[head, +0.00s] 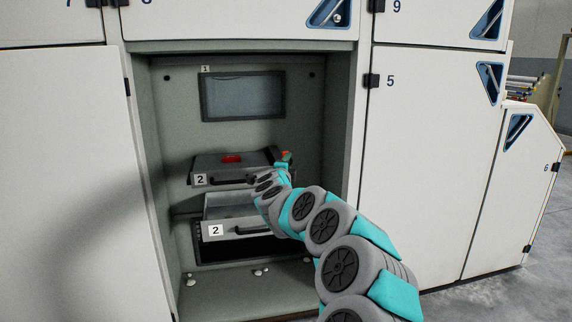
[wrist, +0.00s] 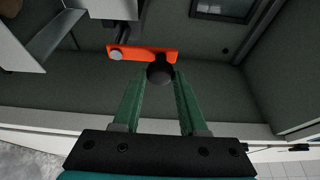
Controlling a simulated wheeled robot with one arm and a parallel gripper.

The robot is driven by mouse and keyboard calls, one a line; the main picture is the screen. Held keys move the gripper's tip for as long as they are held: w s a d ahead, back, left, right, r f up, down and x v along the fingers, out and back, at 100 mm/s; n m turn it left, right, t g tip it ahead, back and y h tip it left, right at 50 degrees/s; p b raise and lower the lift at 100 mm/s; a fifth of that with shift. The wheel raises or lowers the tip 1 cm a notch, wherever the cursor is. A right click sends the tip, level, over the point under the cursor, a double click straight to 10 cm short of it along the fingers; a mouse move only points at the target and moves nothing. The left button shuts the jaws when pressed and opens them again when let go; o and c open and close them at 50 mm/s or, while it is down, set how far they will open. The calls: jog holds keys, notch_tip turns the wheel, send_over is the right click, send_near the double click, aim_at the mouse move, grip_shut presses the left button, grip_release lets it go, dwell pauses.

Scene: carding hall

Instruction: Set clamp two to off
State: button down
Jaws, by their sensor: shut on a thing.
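In the wrist view, an orange-red lever (wrist: 142,53) with a round light pivot at its left end and a dark round knob (wrist: 160,73) at its right lies near the top middle. My gripper (wrist: 160,88) is shut on the knob, its green fingers on either side. In the head view, my gripper (head: 285,158) is at the right end of the upper unit (head: 236,166), which carries a "2" label. A little orange-red shows there; my arm and gripper hide most of the lever. No off marking is readable.
A dark screen (head: 242,96) labelled 1 is above in the open recess. An open drawer (head: 236,229), also labelled 2, sticks out below. Small pale bits lie on the recess floor. Closed white panels (head: 425,150) flank the recess.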

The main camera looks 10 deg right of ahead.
jog(key=shift+d, duration=0.15)
jog(key=shift+c, duration=2.4)
grip_release()
jog(key=v, duration=0.7)
jog(key=shift+s+a, duration=0.2)
jog(key=shift+s, duration=0.15)
